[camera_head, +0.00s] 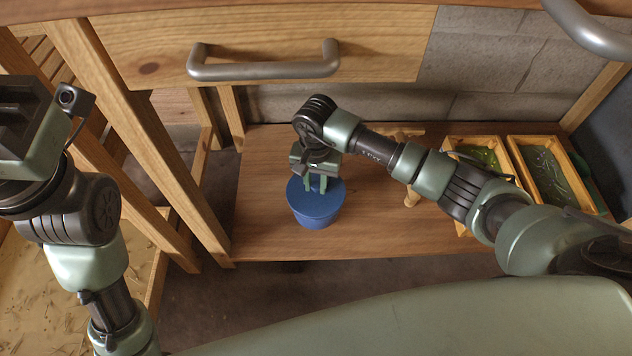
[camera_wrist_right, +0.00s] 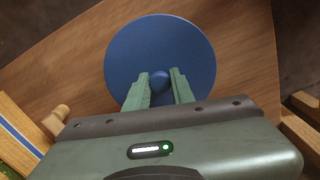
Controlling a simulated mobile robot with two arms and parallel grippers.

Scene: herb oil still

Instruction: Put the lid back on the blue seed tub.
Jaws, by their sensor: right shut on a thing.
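The blue seed tub (camera_head: 313,220) stands on the wooden shelf, left of its middle. The round blue lid (camera_head: 329,205) is over the tub's mouth and looks level; I cannot tell whether it rests fully on the rim. In the right wrist view the lid (camera_wrist_right: 160,45) fills the middle and hides the tub. My right gripper (camera_head: 317,188) points down from above, its fingers shut on the lid's small round knob (camera_wrist_right: 160,82). My left gripper's housing (camera_head: 32,150) is at the far left, away from the tub; its fingers do not show.
Two wooden trays, the nearer one (camera_head: 449,185) with green matter and the other (camera_head: 572,207) with stalks, stand right of the tub. A wooden object (camera_head: 411,195) is partly behind my right arm. A drawer with a metal handle (camera_head: 265,71) overhangs the shelf. Bare shelf (camera_head: 262,185) lies left of the tub.

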